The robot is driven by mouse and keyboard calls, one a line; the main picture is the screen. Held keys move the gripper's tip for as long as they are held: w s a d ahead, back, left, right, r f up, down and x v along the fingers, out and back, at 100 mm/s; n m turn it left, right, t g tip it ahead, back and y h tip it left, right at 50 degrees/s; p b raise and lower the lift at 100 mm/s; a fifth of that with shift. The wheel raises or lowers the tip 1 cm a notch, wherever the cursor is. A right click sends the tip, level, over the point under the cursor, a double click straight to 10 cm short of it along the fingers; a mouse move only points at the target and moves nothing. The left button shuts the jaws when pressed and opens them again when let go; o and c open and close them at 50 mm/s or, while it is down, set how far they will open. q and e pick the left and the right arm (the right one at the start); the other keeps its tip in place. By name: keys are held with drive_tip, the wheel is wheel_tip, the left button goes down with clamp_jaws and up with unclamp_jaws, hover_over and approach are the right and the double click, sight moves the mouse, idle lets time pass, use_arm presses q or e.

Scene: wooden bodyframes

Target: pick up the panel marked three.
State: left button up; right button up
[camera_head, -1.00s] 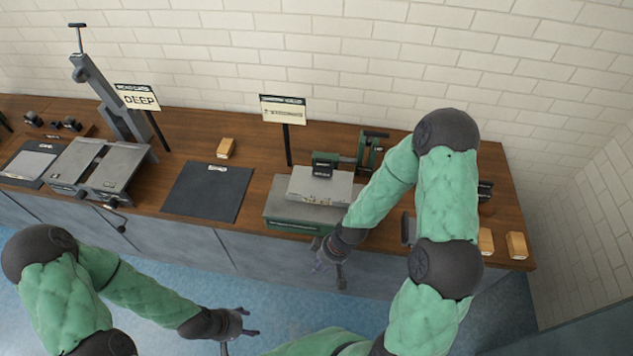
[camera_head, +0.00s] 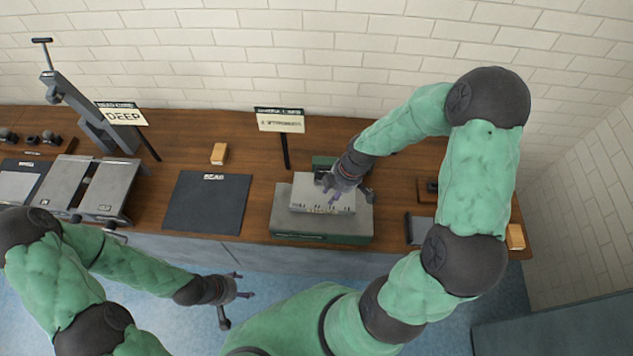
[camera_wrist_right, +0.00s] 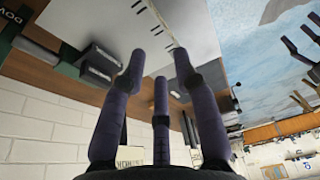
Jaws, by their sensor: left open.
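A light grey panel (camera_head: 311,194) lies flat on the green-based machine (camera_head: 290,219) at the middle of the bench. Dark tick marks run along its front edge. In the right wrist view a pale panel (camera_wrist_right: 205,30) shows short dark strokes, but I cannot tell which number they mark. My right gripper (camera_head: 334,186) is over the panel and hides part of it. In the right wrist view its fingers (camera_wrist_right: 157,65) are spread with nothing between them. I cannot tell whether they touch the panel. My left gripper (camera_head: 240,284) is open and empty, in front of the bench.
A black mat (camera_head: 206,205) lies left of the machine, with a wooden block (camera_head: 219,153) behind it. A sign on a post (camera_head: 280,122) stands behind the machine. A grey press (camera_head: 105,187) stands further left. Another wooden block (camera_head: 515,237) sits at the right end.

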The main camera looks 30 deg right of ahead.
hover_over(329, 210)
wheel_tip(329, 210, down, 4)
drive_tip(key=shift+f, duration=0.25)
drive_tip(key=shift+b+x, duration=0.6)
drive_tip(key=shift+x, duration=2.35)
drive_tip(key=shift+w+a+r, duration=0.1)
drive_tip(key=shift+w, duration=0.05)
clamp_jaws()
